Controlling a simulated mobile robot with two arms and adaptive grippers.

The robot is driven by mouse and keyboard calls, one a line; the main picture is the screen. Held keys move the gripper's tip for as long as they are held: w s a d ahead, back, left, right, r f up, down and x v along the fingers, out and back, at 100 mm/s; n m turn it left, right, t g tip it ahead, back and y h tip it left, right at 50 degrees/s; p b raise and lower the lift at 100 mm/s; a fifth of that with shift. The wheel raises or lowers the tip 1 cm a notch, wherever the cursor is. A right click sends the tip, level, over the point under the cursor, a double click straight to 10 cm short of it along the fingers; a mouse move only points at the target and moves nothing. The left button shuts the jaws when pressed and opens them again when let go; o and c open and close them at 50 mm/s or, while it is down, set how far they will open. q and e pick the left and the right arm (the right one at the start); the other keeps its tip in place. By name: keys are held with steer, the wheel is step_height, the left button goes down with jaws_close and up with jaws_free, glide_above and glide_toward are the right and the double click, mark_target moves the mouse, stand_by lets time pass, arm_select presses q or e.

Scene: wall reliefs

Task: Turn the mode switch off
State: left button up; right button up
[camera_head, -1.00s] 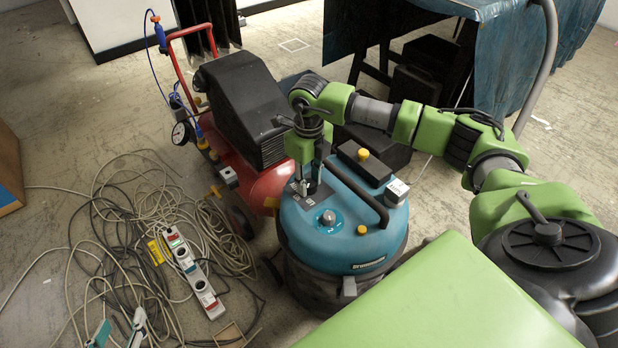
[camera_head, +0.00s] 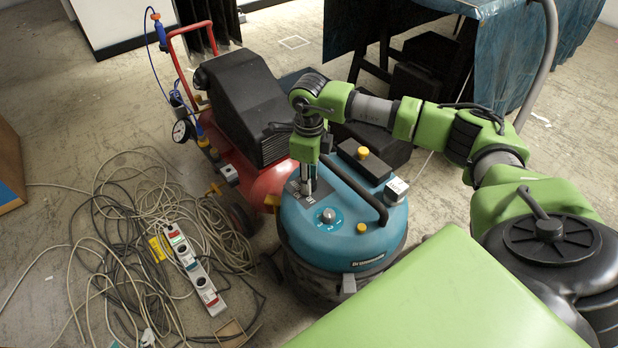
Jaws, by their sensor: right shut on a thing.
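A round blue vacuum cleaner (camera_head: 330,245) stands on the floor in the middle. Its lid carries a dark labelled panel (camera_head: 294,187), a grey dial (camera_head: 328,215) with numbers around it, and a black handle (camera_head: 352,190). My right gripper (camera_head: 308,190) points down onto the dark panel. Its fingers are close together on the mode switch, which they hide, so its position cannot be seen.
A red compressor (camera_head: 270,182) with a black cover stands close behind the vacuum. Tangled cables (camera_head: 150,225) and a power strip (camera_head: 195,270) lie on the floor at left. A table with a blue cover (camera_head: 530,45) stands at the back right.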

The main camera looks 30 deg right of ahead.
steer(key=o, duration=1.1)
step_height(320, 180, up, 12)
stand_by(0.5)
